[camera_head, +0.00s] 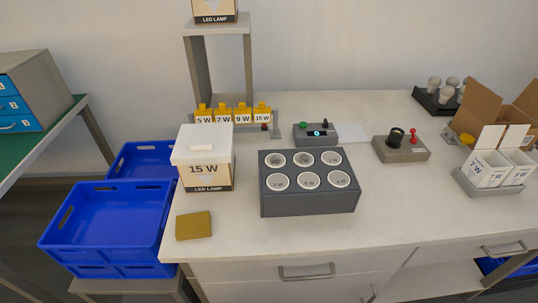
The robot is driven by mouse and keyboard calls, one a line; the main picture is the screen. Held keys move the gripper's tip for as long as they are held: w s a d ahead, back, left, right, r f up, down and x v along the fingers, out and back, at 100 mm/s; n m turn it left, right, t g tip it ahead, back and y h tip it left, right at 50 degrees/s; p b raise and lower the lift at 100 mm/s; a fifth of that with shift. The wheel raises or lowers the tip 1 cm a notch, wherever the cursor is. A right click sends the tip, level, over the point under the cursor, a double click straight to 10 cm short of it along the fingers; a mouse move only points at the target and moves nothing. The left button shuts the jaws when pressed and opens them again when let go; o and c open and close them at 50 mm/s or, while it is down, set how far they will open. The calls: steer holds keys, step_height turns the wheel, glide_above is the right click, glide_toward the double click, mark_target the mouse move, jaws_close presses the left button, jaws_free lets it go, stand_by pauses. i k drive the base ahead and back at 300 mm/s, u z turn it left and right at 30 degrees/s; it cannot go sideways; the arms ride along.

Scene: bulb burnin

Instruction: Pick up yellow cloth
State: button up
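The yellow cloth (194,225) is a flat, folded, mustard-yellow square. It lies on the white table near its front left corner, in front of the white-lidded 15 W lamp box (206,177) and apart from it. Nothing covers the cloth. My gripper is not in view.
A dark grey block with round sockets (309,205) stands to the right of the cloth. Blue crates (110,226) stand left of the table, below its top. A control box (316,133) and a grey device (401,149) stand farther back. The front right tabletop is clear.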

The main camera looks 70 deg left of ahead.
mark_target(195, 225)
steer(key=u, duration=2)
